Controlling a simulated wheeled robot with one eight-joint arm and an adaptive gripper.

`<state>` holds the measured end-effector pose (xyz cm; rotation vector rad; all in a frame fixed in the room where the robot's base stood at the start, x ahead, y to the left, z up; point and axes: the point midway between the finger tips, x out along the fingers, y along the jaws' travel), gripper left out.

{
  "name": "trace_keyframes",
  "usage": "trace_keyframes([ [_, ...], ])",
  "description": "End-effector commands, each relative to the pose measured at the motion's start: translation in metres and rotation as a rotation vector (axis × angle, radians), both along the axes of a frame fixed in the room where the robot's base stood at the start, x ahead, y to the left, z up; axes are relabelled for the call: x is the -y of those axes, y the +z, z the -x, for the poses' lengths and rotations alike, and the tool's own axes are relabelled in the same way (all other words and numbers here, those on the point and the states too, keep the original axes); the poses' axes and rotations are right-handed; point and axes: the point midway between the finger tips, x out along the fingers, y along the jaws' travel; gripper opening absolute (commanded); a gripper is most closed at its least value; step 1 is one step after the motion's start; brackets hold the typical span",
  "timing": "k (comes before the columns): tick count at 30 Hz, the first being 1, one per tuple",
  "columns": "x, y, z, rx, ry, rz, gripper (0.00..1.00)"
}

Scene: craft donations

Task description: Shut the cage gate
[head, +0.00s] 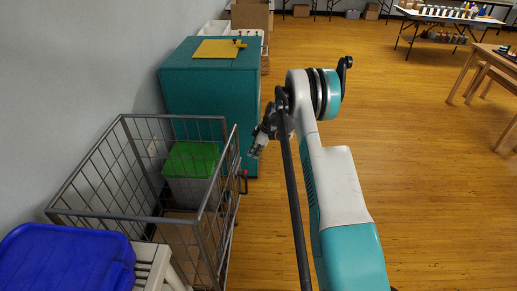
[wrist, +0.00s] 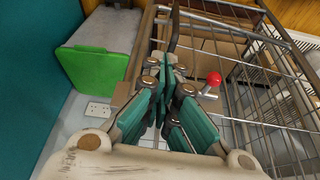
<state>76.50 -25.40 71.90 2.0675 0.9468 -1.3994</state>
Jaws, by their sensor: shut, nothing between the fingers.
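The wire cage (head: 135,217) stands against the wall at left in the head view. Its gate (head: 219,190) is the grey mesh panel on the right side. The gate's far edge looks a little apart from the cage's back corner, so it appears slightly ajar. A red-knobbed handle (head: 244,181) sticks out from the gate; the red knob (wrist: 214,78) also shows in the wrist view, just right of my fingers. My gripper (head: 254,153) is shut and empty, close to the gate's far edge. It shows in the wrist view (wrist: 171,62); whether it touches the gate is unclear.
Inside the cage are a green-lidded bin (head: 190,160) and a cardboard box (head: 182,236). A teal cabinet (head: 213,85) with a yellow board on top stands just behind the cage. A blue lidded tub (head: 65,258) is in front. The wooden floor (head: 410,165) to the right is clear.

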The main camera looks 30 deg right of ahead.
Motion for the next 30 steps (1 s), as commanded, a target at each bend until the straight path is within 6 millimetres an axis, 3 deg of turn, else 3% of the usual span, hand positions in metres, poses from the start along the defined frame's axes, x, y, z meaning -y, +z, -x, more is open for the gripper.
trace_keyframes([
  [1, -0.005, -0.008, -0.004, 0.001, 0.002, 0.000, 0.00],
  [9, -0.029, -0.004, -0.024, 0.000, 0.001, 0.000, 0.00],
  [24, -0.033, -0.003, -0.029, 0.000, 0.005, 0.000, 0.00],
  [30, -0.056, -0.004, -0.050, 0.000, 0.066, 0.000, 0.00],
])
